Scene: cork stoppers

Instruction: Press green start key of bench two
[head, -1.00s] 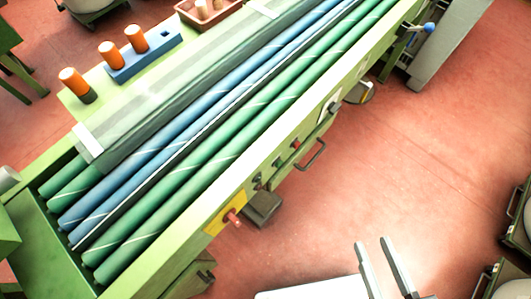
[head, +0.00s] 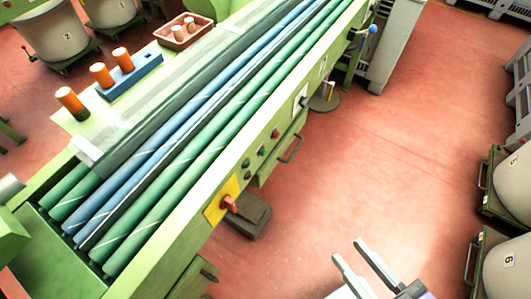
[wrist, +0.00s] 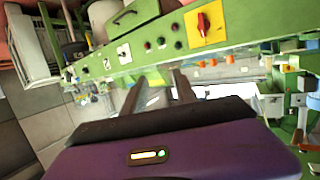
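The green bench (head: 195,215) runs diagonally across the head view, with control keys along its front face. A yellow plate (head: 213,209) with a red rotary switch (head: 229,204) is at the near end. Beside it are small dark keys (head: 246,162) and a red key (head: 275,134). In the wrist view the panel shows dark keys (wrist: 147,45), the red switch (wrist: 203,22) and a white label (wrist: 124,53), too small to read surely. I cannot single out a green key. My gripper (head: 347,249) is open and empty, apart from the panel; its fingers (wrist: 157,82) show in the wrist view.
Blue and green rollers (head: 150,185) lie along the bench. A drawer handle (head: 291,149) and a dark box (head: 250,216) stick out below the panel. Wheeled bins (head: 510,262) stand at the right. Red floor between is clear.

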